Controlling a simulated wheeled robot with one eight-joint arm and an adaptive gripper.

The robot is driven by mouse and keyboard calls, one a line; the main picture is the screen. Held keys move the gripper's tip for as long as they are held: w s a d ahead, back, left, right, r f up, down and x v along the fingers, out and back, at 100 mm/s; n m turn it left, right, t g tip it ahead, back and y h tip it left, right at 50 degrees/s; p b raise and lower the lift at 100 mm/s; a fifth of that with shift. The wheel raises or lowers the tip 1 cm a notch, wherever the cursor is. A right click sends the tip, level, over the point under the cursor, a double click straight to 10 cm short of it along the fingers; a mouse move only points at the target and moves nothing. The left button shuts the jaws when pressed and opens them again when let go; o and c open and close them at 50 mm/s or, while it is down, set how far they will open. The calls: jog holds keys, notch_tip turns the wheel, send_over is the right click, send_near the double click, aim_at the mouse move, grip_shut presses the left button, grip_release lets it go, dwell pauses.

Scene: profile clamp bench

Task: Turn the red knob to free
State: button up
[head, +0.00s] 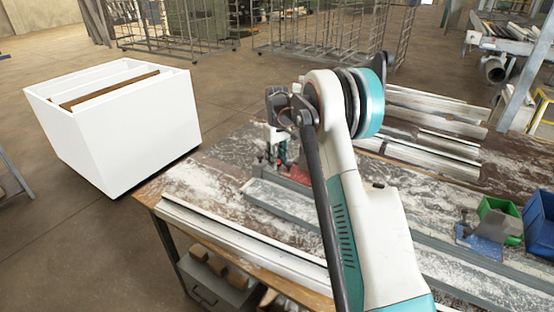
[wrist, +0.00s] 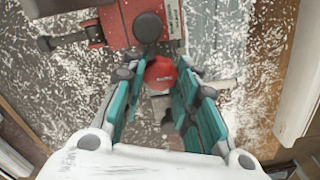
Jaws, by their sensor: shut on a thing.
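The red knob (wrist: 160,73) shows in the wrist view between the tips of my gripper (wrist: 159,85). Its teal-padded fingers stand on the left and right sides of the knob and are shut on it. The knob sits just in front of a red clamp body (wrist: 115,20) with a dark side handle (wrist: 65,40). My gripper (head: 277,158) is low over the bench there. The knob cannot be made out in the head view.
The dusty bench (head: 205,185) carries long metal profiles (head: 430,145) at the back right and a pale rail (head: 235,235) along the front. Blue bins (head: 540,222) and a green bin (head: 497,212) stand at the right. A white crate (head: 120,130) stands on the floor at left.

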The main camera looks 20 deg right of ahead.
jog(key=o, duration=1.1)
notch_tip(320, 180, up, 12)
jog(key=shift+r, duration=0.1)
